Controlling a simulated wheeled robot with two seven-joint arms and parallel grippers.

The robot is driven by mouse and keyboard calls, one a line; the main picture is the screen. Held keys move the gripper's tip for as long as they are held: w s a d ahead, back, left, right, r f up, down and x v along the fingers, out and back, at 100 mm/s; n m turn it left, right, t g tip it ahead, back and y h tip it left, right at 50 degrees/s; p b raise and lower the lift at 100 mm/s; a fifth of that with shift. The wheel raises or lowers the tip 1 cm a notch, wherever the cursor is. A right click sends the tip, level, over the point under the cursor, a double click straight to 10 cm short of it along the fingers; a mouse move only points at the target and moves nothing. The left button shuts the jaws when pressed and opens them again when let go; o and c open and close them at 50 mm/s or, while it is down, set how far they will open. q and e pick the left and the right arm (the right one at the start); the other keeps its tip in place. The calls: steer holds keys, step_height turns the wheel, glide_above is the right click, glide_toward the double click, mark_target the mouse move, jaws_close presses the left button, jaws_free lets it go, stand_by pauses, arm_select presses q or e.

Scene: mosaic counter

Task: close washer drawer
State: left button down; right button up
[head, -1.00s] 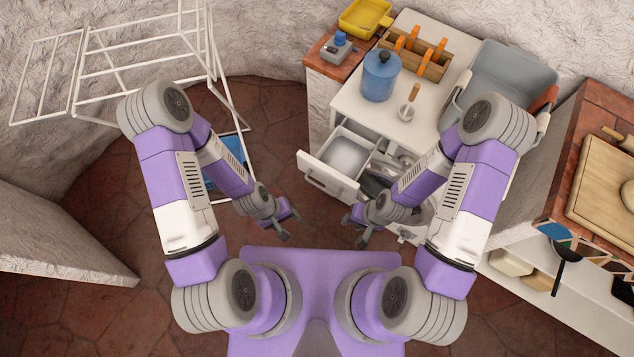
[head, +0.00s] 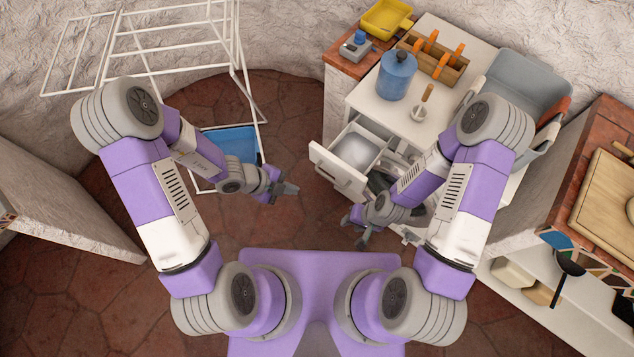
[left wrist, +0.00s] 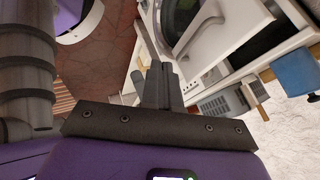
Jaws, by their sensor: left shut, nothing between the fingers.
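The washer (head: 375,108) is a white machine at the upper right of the head view. Its drawer (head: 336,173) is pulled out toward the lower left, with its white front panel and pale inner compartment showing. My left gripper (head: 293,189) is shut and empty, left of the drawer front with a gap between them. Its fingers also show shut in the left wrist view (left wrist: 161,85), with white washer parts beyond them. My right gripper (head: 354,231) is below the drawer, near the washer's lower front. Its finger opening is unclear. My right arm hides part of the washer front.
On the washer top are a blue jug (head: 397,76), a scoop (head: 421,108) and a wooden caddy (head: 435,66). A grey basket (head: 520,80) stands at the right. A white drying rack (head: 150,45) and blue bin (head: 232,144) are left. Floor left of the drawer is clear.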

arm_select(q)
steer(key=w+d+f+b, duration=0.4)
steer(key=w+d+f, duration=0.1)
steer(key=d, duration=0.3)
steer(key=shift+w+d+f+n, duration=0.2)
steer(key=shift+f+n, duration=0.1)
steer(key=shift+f, duration=0.6)
